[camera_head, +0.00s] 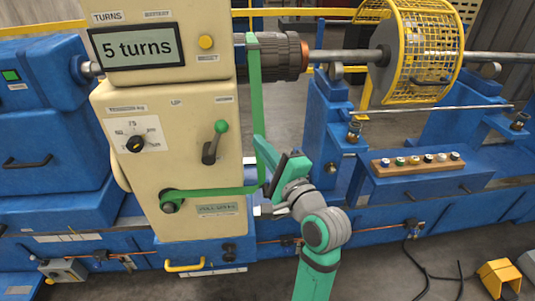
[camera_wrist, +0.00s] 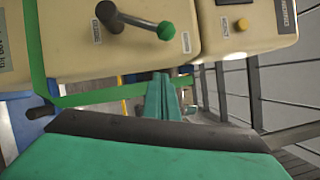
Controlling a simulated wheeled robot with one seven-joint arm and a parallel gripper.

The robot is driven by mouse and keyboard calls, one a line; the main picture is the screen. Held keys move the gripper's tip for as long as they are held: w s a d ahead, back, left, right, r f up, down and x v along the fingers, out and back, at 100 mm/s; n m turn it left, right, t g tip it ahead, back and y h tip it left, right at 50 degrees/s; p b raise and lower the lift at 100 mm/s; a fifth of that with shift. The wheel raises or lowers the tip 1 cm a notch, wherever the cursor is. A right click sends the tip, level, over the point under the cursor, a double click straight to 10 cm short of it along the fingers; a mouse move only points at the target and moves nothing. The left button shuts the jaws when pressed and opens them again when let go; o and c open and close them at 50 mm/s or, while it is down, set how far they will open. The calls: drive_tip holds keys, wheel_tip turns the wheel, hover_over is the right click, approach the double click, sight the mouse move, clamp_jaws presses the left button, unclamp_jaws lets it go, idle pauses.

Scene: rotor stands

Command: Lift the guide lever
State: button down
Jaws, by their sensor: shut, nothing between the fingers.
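The lever with a green ball knob (camera_head: 221,127), which I take to be the guide lever, stands on the front of the cream control box (camera_head: 130,95). Its knob points up and slightly right. In the wrist view the lever (camera_wrist: 140,22) lies along the top, apart from my fingers. My gripper (camera_head: 290,172) is to the right of and below the lever, beside the box. Its green fingers (camera_wrist: 160,80) are together and empty in the wrist view. In the head view the fingertips cannot be made out clearly.
A green strap (camera_head: 257,95) runs down from the rotor (camera_head: 275,57), past my gripper, to a roller (camera_head: 170,205) low on the box. Right are a yellow cage (camera_head: 425,50) and a wooden knob rack (camera_head: 415,164). A display (camera_head: 134,47) reads "5 turns".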

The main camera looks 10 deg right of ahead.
sight(215, 140)
drive_tip(key=w+a+r, duration=0.1)
drive_tip(key=w+a, duration=0.2)
drive_tip(key=a, duration=0.2)
drive_tip(key=shift+a+r, duration=0.2)
drive_tip(key=shift+r, duration=0.1)
drive_tip(key=shift+w+a, duration=0.1)
drive_tip(key=shift+w, duration=0.05)
